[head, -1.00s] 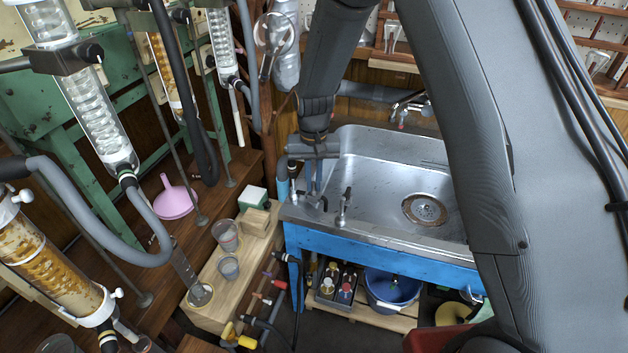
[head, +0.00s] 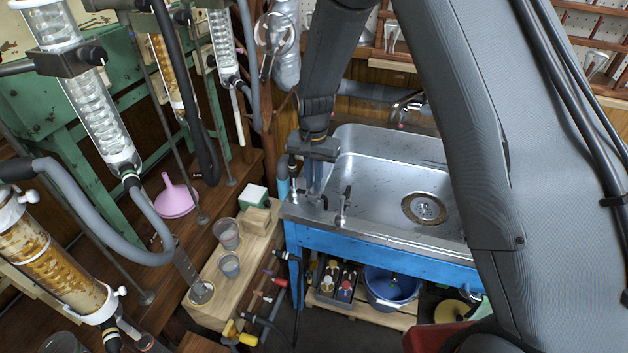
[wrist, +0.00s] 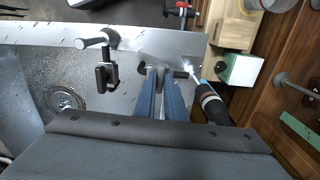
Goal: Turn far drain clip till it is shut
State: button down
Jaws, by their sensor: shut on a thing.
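My gripper (head: 317,190) points down at the sink's near-left corner, and its blue-grey fingers also show in the wrist view (wrist: 161,76). The fingertips are close together at the far drain clip (wrist: 180,74), shut on its small dark lever. The lever's ends stick out on both sides of the fingers at the sink rim; its middle is hidden between them. A dark hose end with a pale blue ring (wrist: 207,98) lies just right of the fingers. A second clip-like fitting with a black handle (wrist: 104,62) stands apart to the left, also at the head view's rim (head: 343,206).
The steel sink basin (head: 380,175) lies right of my gripper. A wooden bench with beakers (head: 228,236) and a green-and-white box (head: 253,195) stands close on the left. Glass condensers (head: 95,110) and hoses fill the left side. A blue bucket (head: 392,287) sits below.

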jog(key=c, duration=1.8)
grip_release()
jog(key=shift+r, duration=0.15)
notch_tip(320, 180, up, 8)
jog(key=shift+f+b, duration=0.2)
jog(key=shift+b, duration=0.6)
jog(key=shift+d, duration=0.1)
jog(key=s+d+r+n, duration=0.1)
jog(key=s+d, duration=0.4)
jog(key=s, duration=0.2)
jog(key=s+d+r+n, duration=0.2)
jog(key=s+d, duration=0.4)
jog(key=s, duration=0.2)
jog(key=s+d+r+n, duration=0.1)
jog(key=s+d+r, duration=0.1)
jog(key=s+d, duration=0.4)
jog(key=shift+s+d+r+n+t, duration=0.15)
jog(key=shift+s+n+t, duration=0.15)
jog(key=shift+s, duration=0.6)
